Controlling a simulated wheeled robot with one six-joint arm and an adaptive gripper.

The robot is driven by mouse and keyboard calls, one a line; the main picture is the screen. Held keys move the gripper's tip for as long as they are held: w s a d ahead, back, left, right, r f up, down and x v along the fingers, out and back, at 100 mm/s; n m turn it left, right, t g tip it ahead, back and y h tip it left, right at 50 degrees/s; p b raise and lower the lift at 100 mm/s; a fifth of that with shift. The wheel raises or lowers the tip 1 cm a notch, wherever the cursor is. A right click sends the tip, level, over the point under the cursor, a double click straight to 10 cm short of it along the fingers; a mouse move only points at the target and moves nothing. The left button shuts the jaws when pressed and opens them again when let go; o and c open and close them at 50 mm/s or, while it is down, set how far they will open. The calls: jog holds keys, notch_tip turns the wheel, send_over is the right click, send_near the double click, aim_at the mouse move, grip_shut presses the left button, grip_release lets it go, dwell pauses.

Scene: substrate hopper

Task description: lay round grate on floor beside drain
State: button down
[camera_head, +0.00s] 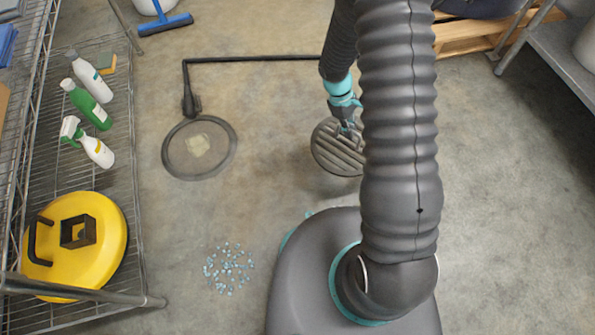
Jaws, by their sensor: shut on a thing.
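The round grate (331,154) is a grey slatted disc, right of the picture's middle, and my arm hides its right edge. My gripper (347,128) is shut on the grate near its upper part. I cannot tell whether the grate touches the floor or hangs just above it. To the left, a dark round rim (234,150) in the floor looks like the drain. A pale yellowish patch (197,145) lies inside it. The grate is to the right of this rim and apart from it, with bare floor between them.
A black pipe (250,59) runs along the floor behind the rim. Small blue pellets (229,268) lie scattered in front. A wire shelf on the left holds bottles (86,104) and a yellow round lid (98,262). A blue squeegee (165,23) lies at the back.

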aim_at(332, 155)
jog(key=s+a+f+n+t, duration=0.1)
jog(key=f+n, duration=0.1)
jog(key=n, duration=0.1)
jog(key=s+a+f+n+t, duration=0.1)
jog(key=a+n, duration=0.1)
jog(key=n, duration=0.1)
jog(key=s+a+f+n+t+b, duration=0.1)
jog(key=a+f+n, duration=0.1)
jog(key=n, duration=0.1)
jog(key=shift+s+f+n+t+h, duration=0.3)
jog(key=shift+n+h, duration=0.1)
jog(key=shift+s+a+f+n+t, duration=0.3)
jog(key=shift+s+a+f+n, duration=0.1)
jog(key=shift+n, duration=0.1)
jog(key=shift+w+a+f, duration=0.8)
jog(key=shift+a+f, duration=1)
jog(key=shift+w+a+f, duration=0.75)
jog(key=shift+a+f, duration=1)
jog(key=shift+f, duration=0.05)
jog(key=shift+w+a+f, duration=0.8)
jog(key=shift+a+f, duration=1)
jog(key=shift+f, duration=0.1)
jog(key=c, duration=1.2)
grip_release()
jog(key=p+v, duration=0.2)
jog(key=v, duration=1)
